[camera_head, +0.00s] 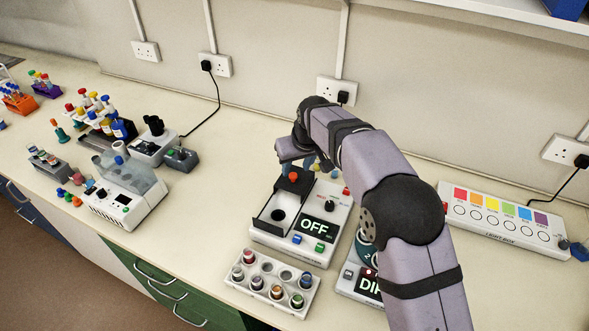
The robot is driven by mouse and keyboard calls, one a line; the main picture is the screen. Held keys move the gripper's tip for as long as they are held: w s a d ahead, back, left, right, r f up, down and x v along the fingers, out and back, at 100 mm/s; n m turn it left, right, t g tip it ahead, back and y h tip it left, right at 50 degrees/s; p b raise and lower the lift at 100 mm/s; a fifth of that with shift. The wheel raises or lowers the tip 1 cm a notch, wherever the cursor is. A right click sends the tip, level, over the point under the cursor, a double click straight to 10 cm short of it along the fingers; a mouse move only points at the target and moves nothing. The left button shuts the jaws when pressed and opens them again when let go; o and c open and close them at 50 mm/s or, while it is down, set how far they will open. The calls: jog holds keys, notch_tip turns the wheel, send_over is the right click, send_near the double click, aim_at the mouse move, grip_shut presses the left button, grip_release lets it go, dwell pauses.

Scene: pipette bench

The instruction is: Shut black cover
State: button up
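The white device (332,238) with an "OFF" display stands at the centre of the bench. The black cover (291,187) with a red knob (293,177) is at the back of the device's left side. In front of it, a black-edged bay with a round dark well (278,215) lies uncovered. My gripper (287,152) is above and behind the cover, seemingly apart from it. Its fingertips are small and partly hidden by my arm, so I cannot tell their opening.
A white rack (240,286) of several capped vials stands in front of the device. Another display unit (361,287) is to its right, partly behind my arm. A light box (500,217) is further right. A clear-lidded machine (117,201) stands left, with bare bench between.

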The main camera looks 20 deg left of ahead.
aim_at(293, 175)
jog(key=shift+p+x, duration=0.8)
jog(key=shift+x, duration=1.35)
grip_shut()
